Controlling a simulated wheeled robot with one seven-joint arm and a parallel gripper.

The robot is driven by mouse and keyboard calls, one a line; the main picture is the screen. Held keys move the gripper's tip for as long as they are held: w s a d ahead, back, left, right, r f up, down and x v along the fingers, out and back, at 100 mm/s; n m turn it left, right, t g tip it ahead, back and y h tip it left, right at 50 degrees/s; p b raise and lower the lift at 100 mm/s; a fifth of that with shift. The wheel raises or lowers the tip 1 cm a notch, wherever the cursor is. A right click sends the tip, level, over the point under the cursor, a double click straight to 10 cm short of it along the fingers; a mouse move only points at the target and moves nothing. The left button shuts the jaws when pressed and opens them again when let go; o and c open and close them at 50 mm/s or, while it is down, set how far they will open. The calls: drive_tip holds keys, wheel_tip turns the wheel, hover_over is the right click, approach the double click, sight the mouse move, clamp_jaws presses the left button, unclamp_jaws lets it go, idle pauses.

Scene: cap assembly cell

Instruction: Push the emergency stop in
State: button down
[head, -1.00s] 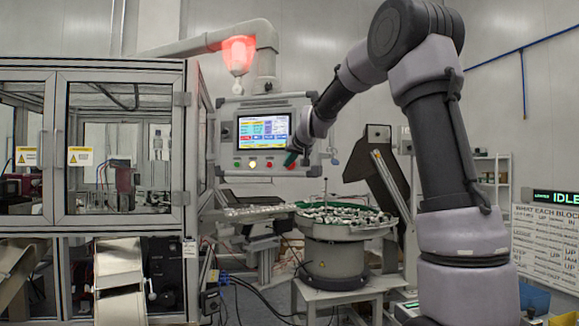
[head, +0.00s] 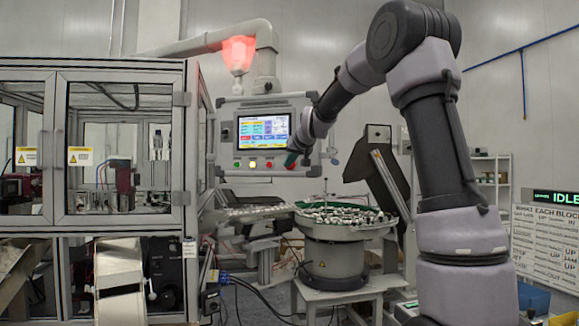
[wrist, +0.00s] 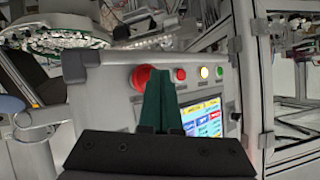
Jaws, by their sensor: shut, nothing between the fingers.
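The emergency stop is a red mushroom button (wrist: 139,77) on the grey control panel (wrist: 100,88), seen in the wrist view, where the panel appears turned upside down. My gripper (wrist: 159,76) has its green fingers shut together with nothing between them. The fingertips overlap the right side of the red button in the wrist view; I cannot tell whether they touch it. In the head view my gripper (head: 290,160) is at the panel's lower right corner and hides the emergency stop.
A row of small red (wrist: 181,74), yellow (wrist: 204,72) and green (wrist: 220,71) lights or buttons sits beside the stop, close to the lit screen (head: 263,130). A bowl feeder (head: 340,222) with metal parts stands below the panel. A glazed machine cabinet (head: 120,150) is at left.

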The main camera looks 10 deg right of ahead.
drive_tip(key=shift+w+d, duration=0.2)
drive_tip(key=shift+w, duration=0.2)
idle(0.5)
drive_tip(key=shift+s, duration=0.1)
drive_tip(key=shift+s+a, duration=0.4)
drive_tip(key=shift+s, duration=0.3)
drive_tip(key=s, duration=0.1)
drive_tip(key=s+a, duration=0.1)
drive_tip(key=s, duration=0.1)
drive_tip(key=s+a, duration=0.1)
drive_tip(key=shift+s+a, duration=0.1)
drive_tip(key=shift+s, duration=0.1)
idle(0.4)
